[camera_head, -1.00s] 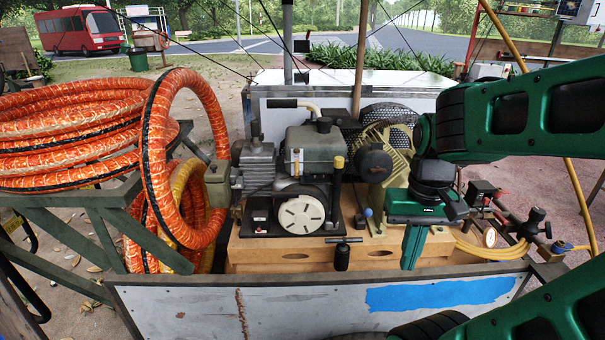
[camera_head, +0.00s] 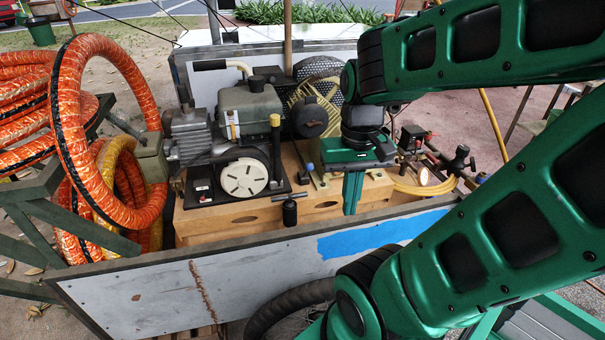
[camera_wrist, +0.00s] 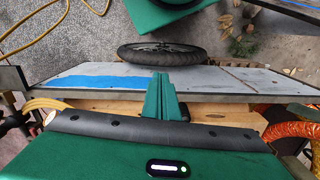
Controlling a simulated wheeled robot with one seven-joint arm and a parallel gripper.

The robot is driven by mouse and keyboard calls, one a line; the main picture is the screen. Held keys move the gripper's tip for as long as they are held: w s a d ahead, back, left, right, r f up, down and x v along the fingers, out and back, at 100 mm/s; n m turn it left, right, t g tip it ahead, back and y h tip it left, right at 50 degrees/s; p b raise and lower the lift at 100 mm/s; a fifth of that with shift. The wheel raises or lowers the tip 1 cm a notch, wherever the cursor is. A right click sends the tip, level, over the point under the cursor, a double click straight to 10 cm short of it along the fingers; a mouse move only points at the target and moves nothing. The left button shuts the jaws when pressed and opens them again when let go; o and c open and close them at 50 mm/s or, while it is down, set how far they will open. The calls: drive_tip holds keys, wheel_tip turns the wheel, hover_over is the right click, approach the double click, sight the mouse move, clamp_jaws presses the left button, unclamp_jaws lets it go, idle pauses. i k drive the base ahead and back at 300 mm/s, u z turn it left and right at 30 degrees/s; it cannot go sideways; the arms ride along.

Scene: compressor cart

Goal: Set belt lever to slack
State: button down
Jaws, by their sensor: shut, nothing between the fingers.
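The compressor unit (camera_head: 245,115) sits on a wooden base (camera_head: 222,218) in the cart. A short lever with a blue knob (camera_head: 310,168) stands right of the engine. I cannot tell for sure which is the belt lever. My gripper (camera_head: 352,208) points down, shut and empty, right of the blue knob and apart from it. Its shut fingers also show in the wrist view (camera_wrist: 160,98), before the cart's front panel.
The cart's front panel (camera_head: 170,285), with a blue patch, stands between me and the base. A wheel (camera_head: 285,305) is below it. Orange hose coils (camera_head: 75,130) are at left. Valves, a gauge (camera_head: 423,176) and a yellow hose lie right of my gripper.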

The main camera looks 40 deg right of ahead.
sight(309, 166)
drive_tip(key=z, duration=0.35)
drive_tip(key=k, duration=1.55)
drive_tip(key=u, duration=0.6)
drive_tip(key=i, duration=1)
drive_tip(key=z, duration=0.05)
